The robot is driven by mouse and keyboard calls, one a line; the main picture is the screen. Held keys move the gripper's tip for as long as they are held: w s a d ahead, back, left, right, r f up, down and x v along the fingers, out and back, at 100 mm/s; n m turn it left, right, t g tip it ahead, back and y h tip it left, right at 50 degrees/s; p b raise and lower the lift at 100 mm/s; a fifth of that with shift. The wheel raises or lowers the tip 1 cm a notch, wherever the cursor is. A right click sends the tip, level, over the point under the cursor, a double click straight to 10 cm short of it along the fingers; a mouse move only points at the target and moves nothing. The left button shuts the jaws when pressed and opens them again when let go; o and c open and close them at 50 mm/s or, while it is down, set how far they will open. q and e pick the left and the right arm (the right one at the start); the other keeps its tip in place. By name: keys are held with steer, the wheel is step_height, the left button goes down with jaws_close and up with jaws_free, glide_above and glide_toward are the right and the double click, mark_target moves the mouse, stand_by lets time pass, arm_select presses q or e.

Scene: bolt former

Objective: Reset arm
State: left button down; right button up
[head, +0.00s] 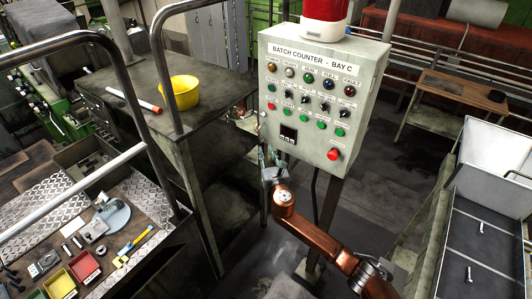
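My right arm comes in from the bottom right, with copper-coloured links. Its gripper (271,157) is just below the lower left part of the grey control box (318,100), labelled "BATCH COUNTER - BAY C". The gripper is small in the view; its fingers look apart, with nothing seen between them. Whether it touches the box I cannot tell. The box carries rows of coloured lamps, buttons and switches, a small counter display (288,135) and a large red knob (334,154). My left gripper is not in view.
A red and white object (325,18) sits on top of the box. To the left, a dark table (205,95) bears a yellow bowl (181,92), behind metal rails. A bench with tools and small bins (84,266) is at lower left. A light bin (497,170) stands at right.

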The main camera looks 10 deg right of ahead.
mark_target(260, 142)
stand_by(0.4)
steer(key=shift+w+a, duration=0.2)
steer(key=shift+w, duration=2.6)
steer(key=shift+w+a, duration=0.15)
steer(key=shift+w, duration=2.65)
